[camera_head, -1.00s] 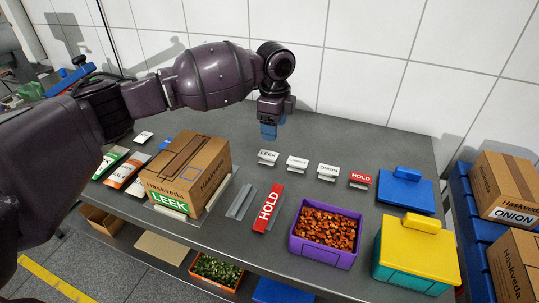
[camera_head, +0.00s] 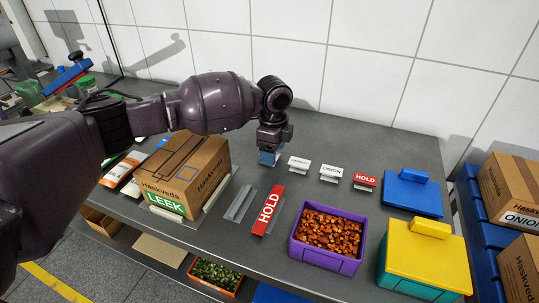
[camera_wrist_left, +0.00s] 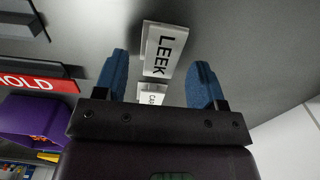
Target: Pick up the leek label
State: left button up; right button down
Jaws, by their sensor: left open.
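The leek label is a small white block with black LEEK lettering (camera_wrist_left: 163,50). In the left wrist view it lies just ahead of and between the two blue fingertips of my left gripper (camera_wrist_left: 158,85), with dark tabletop showing on both sides. My left gripper is open and empty, pointing down at the table. In the head view the left gripper (camera_head: 269,156) covers the leek label's place at the left end of the row of labels. My right gripper is not in view.
A carrot label (camera_head: 299,164), an onion label (camera_head: 331,173) and a red HOLD label (camera_head: 365,181) stand to the right. A cardboard box marked LEEK (camera_head: 200,160) is at the left. A purple bin (camera_head: 312,259) and a blue lid (camera_head: 412,197) are nearby.

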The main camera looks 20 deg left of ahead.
pick_arm(q)
jog(key=shift+f, duration=0.2)
dwell(0.6)
jog(key=shift+c, duration=0.5)
jog(key=c, duration=0.8)
